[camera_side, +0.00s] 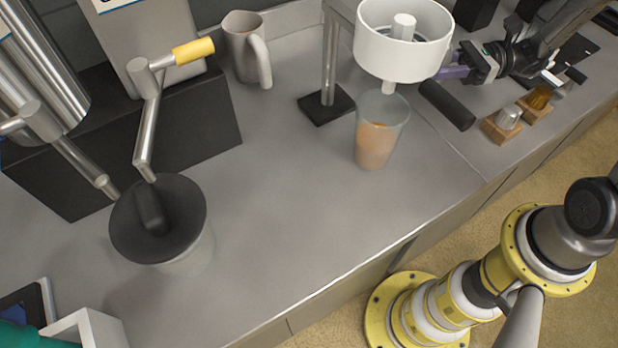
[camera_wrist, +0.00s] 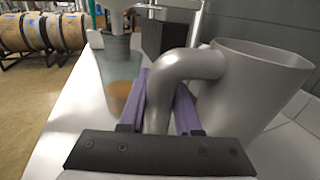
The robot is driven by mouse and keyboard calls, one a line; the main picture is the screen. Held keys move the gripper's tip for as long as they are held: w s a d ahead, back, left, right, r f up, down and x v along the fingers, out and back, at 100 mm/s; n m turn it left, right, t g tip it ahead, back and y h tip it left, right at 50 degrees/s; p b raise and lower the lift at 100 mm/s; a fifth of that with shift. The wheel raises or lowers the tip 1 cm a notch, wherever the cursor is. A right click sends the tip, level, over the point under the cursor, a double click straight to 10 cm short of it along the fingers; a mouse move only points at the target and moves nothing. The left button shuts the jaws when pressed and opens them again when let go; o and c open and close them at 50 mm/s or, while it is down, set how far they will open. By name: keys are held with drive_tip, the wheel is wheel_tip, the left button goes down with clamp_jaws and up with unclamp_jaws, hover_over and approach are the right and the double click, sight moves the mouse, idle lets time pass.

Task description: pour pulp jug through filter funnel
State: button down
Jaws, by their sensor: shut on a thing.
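My gripper (camera_wrist: 162,90) is shut on the curved handle of a smooth grey jug (camera_wrist: 255,85), with its purple fingers on either side. The jug looks upright; its contents are hidden. In the side view my gripper (camera_side: 452,72) is at the right of the white filter funnel (camera_side: 403,60), which hides the held part. A clear cup (camera_side: 377,135), partly filled with orange-brown liquid, stands below the funnel spout. The cup (camera_wrist: 118,92) also shows in the wrist view, left of the handle. A grey jug (camera_side: 243,48) with a handle shows farther left in the side view.
The funnel's stand has a pole (camera_side: 330,60) and black base (camera_side: 326,107). A black cylinder (camera_side: 447,105) lies right of the cup. Small wooden blocks (camera_side: 503,127) sit farther right. A black-lidded bucket (camera_side: 185,250) stands at left. The middle counter (camera_side: 285,195) is clear.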

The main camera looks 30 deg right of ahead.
drive_tip(key=s+f+n+g+h, duration=0.3)
drive_tip(key=s+n+g+h, duration=0.5)
drive_tip(key=s+n+g, duration=1.05)
drive_tip(key=s+a+m+y, duration=0.4)
drive_tip(key=s+a+m, duration=0.2)
drive_tip(key=s+a, duration=0.45)
drive_tip(key=w+a+r+m+t+y, duration=0.1)
drive_tip(key=w+a+m+t+y, duration=0.3)
drive_tip(key=m+t, duration=0.5)
drive_tip(key=t+y, duration=0.1)
drive_tip(key=t, duration=0.4)
drive_tip(key=shift+w+m, duration=0.35)
drive_tip(key=shift+w, duration=0.05)
